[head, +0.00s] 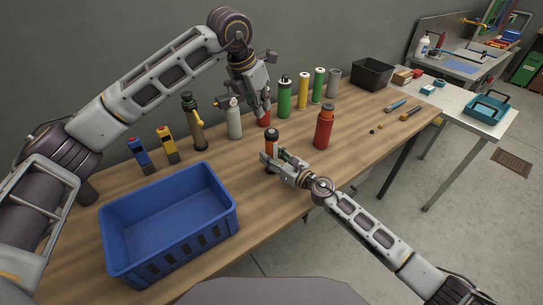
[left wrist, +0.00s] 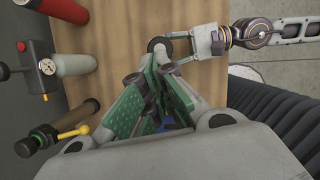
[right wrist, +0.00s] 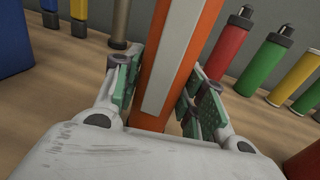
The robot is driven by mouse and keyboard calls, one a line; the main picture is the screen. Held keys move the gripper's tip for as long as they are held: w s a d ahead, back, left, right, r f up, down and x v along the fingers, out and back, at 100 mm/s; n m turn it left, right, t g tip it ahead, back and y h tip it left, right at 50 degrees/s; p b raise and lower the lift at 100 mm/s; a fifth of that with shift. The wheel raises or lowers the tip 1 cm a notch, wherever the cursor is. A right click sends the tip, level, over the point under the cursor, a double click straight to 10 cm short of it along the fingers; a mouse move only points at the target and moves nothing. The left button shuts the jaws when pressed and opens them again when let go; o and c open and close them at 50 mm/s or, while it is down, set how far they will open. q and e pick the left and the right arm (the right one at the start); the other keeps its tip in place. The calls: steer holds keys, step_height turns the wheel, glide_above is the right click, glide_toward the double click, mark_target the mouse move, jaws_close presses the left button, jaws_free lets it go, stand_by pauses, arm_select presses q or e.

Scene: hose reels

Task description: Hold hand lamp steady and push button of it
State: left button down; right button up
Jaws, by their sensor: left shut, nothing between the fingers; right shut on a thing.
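The hand lamp (head: 271,138) is orange with a black top and stands upright near the middle of the table. In the right wrist view its orange body with a white strip (right wrist: 181,58) rises between the fingers. My right gripper (head: 272,161) is shut on the lamp's body from the front. My left gripper (head: 262,113) is shut and empty, pointing down above and behind the lamp. In the left wrist view the lamp's dark round top (left wrist: 160,46) lies just beyond the left fingertips (left wrist: 160,80), seemingly apart from them. The button cannot be made out.
A blue crate (head: 170,222) stands at the front left. A red bottle (head: 323,130) stands right of the lamp. Behind are a grey extinguisher-like bottle (head: 234,122), a green bottle (head: 285,98) and several other cylinders. A black bin (head: 372,73) is at the far right.

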arm_select(q)
step_height(320, 180, down, 6)
steer(key=s+g, duration=0.1)
steer(key=s, duration=0.1)
step_height(320, 180, up, 8)
steer(key=r+n+t+h, duration=0.1)
steer(key=n+t+h, duration=0.3)
steer(key=n, duration=0.5)
glide_above(269, 129)
steer(key=shift+s+f+t+y, duration=0.3)
steer(key=shift+s+t, duration=0.1)
steer(key=shift+t, duration=0.1)
steer(key=shift+f, duration=0.15)
steer(key=shift+f, duration=4.25)
steer(key=shift+f, duration=0.55)
steer(key=shift+r, duration=0.55)
steer(key=shift+r, duration=0.15)
